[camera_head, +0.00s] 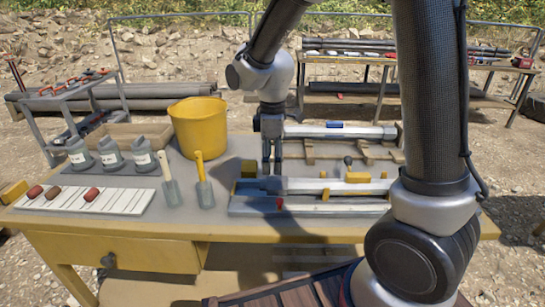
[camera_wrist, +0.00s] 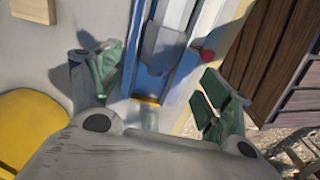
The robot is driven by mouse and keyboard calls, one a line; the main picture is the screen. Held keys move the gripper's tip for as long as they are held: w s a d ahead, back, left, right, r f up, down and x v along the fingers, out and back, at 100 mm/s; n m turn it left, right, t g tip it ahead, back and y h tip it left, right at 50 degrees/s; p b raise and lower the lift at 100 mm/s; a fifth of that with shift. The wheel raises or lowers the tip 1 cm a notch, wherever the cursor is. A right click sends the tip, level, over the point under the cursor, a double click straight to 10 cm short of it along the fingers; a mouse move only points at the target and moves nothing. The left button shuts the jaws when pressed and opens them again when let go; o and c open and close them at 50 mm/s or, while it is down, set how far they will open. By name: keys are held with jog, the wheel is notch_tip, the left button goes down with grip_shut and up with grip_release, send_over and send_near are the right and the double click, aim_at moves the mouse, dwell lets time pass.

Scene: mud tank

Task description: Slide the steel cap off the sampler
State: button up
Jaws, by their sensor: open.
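The sampler (camera_head: 330,186), a long pale metal tube, lies lengthwise in a blue tray (camera_head: 245,207) at the table's front right. Its darker grey left end, which looks like the steel cap (camera_head: 271,185), lies just below my gripper (camera_head: 271,168). My gripper points down, with its fingers apart and nothing seen between them. In the wrist view, the green-padded fingers of my gripper (camera_wrist: 162,95) stand wide to either side of the blue tray. A grey end piece, likely the steel cap (camera_wrist: 164,45), shows ahead between them. Contact with it cannot be told.
A red knob (camera_head: 279,203) sits on the tray's front side. A second tube (camera_head: 345,131) with a blue clip lies behind. My arm hides the table's right part.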

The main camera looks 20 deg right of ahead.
aim_at(273, 178)
notch_tip(273, 178, down, 7)
jog(key=shift+f, duration=0.2)
jog(key=shift+c, duration=0.4)
